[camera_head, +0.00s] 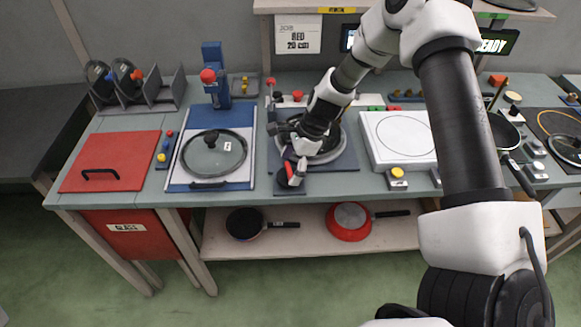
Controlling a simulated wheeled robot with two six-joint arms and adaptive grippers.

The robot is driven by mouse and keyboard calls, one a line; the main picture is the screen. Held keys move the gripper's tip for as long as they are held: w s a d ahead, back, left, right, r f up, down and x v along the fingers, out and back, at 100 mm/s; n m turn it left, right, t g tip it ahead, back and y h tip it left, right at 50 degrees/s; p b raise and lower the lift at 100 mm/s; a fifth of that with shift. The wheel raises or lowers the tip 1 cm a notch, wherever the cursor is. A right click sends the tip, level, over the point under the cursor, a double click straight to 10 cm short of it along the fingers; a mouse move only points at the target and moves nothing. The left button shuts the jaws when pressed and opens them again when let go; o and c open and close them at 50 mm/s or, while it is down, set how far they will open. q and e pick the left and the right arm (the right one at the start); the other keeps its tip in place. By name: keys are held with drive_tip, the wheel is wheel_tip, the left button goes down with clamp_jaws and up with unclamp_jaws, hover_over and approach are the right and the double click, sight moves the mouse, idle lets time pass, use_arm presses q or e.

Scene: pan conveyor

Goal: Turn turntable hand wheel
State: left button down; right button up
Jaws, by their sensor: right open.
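The turntable (325,156) is a round, light-rimmed disc on a dark blue-grey base plate (345,162), in the middle of the bench. My right gripper (292,168) reaches down over its left front edge from the upper right. The gripper is open, and its arm and dark body hide much of the disc. A small red and white part shows at the fingertips, above a dark block (290,186) at the bench's front edge. I cannot make out the hand wheel clearly or tell whether the fingers touch it. My left gripper is not in view.
A glass lid (214,153) lies on a blue and white board to the left, beside a red panel (112,160). A white box (397,140) stands to the right. Two pans, one dark (245,224) and one red (348,221), lie on the lower shelf.

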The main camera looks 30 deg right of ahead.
drive_tip(key=shift+s+r, duration=0.1)
drive_tip(key=c, duration=1.1)
drive_tip(key=shift+c, duration=0.2)
drive_tip(key=shift+n, duration=0.4)
drive_tip(key=n+g, duration=0.1)
drive_tip(key=n, duration=0.1)
drive_tip(key=shift+n+p, duration=0.3)
drive_tip(key=shift+p, duration=0.1)
drive_tip(key=n+g, duration=0.2)
drive_tip(key=n, duration=0.2)
drive_tip(key=shift+n, duration=0.3)
drive_tip(key=n, duration=0.1)
drive_tip(key=n+g, duration=0.1)
drive_tip(key=n, duration=0.1)
drive_tip(key=n+h, duration=0.1)
drive_tip(key=n, duration=0.1)
drive_tip(key=shift+w+a+g, duration=0.1)
drive_tip(key=shift+w+g, duration=0.15)
drive_tip(key=shift+g, duration=0.15)
drive_tip(key=n, duration=0.2)
drive_tip(key=n+g+h, duration=0.1)
drive_tip(key=n, duration=0.2)
drive_tip(key=shift+a+h, duration=0.1)
drive_tip(key=shift+h, duration=0.2)
drive_tip(key=shift+n, duration=0.3)
